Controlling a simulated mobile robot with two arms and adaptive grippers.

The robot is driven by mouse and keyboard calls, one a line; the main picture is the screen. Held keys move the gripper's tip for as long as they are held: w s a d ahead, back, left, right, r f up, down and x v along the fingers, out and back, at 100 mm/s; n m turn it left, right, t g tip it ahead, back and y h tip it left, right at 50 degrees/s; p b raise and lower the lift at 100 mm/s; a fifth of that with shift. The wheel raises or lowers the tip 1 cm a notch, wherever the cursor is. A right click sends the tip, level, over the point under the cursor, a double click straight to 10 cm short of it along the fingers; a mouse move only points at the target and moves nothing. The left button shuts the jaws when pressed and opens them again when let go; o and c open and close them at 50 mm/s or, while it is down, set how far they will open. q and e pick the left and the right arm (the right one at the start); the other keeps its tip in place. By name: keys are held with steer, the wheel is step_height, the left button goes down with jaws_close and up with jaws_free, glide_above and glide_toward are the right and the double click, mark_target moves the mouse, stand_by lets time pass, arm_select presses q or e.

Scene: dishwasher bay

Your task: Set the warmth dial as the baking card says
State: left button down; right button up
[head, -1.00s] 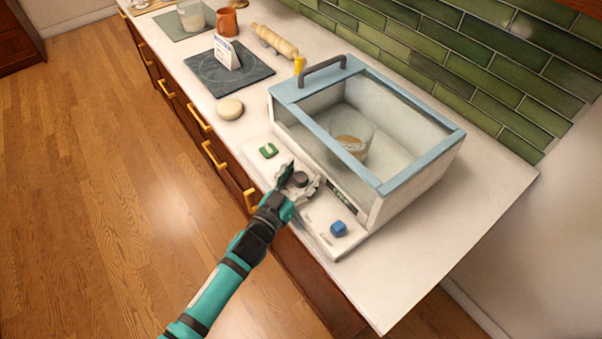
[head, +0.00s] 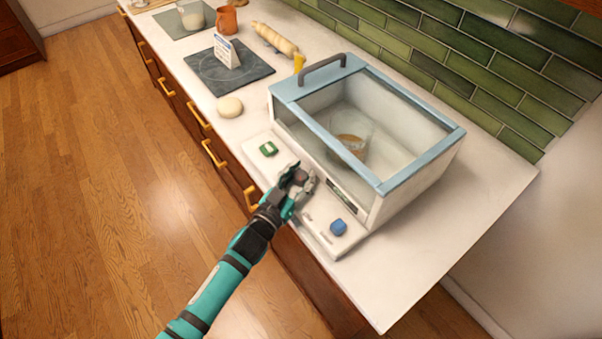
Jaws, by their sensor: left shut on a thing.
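The proofing box (head: 372,205) is a white box with a blue-framed clear lid, shut, on the counter. Its low front panel (head: 322,236) carries a green control (head: 268,149) at left, a blue control (head: 338,227) at right and the dark round dial between them. My left gripper (head: 301,183) is shut on that dial; its fingers hide most of it, so its setting cannot be read. A small white standing card (head: 227,52) with print too small to read is on the dark slab (head: 205,77). My right gripper is out of view.
A glass with tan contents (head: 352,143) is inside the box. A dough ball (head: 230,107), a rolling pin (head: 274,40), an orange mug (head: 227,20) and a glass of white contents (head: 191,16) stand further left. The counter's right end (head: 480,205) is clear.

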arm_select(q)
steer(key=shift+a+m+g+h+p, duration=0.1)
steer(key=shift+m+g+h+p, duration=0.4)
steer(key=shift+m+g+h, duration=0.5)
steer(key=shift+f+m+g+h, duration=0.1)
steer(key=shift+m+g+h, duration=0.6)
steer(key=shift+h, duration=0.3)
steer(key=m+g+h+b, duration=0.1)
steer(key=g, duration=0.1)
steer(key=m+g+h+b, duration=0.1)
steer(key=m+g, duration=0.1)
steer(key=shift+f+h, duration=0.15)
steer(key=shift+h, duration=0.15)
steer(key=shift+m+g+h+b, duration=0.6)
steer(key=shift+m+g+b, duration=0.65)
steer(key=shift+g, duration=0.45)
steer(key=c, duration=0.9)
jaws_free()
steer(key=shift+s+r, duration=0.1)
steer(key=shift+r, duration=0.1)
steer(key=shift+o, duration=0.2)
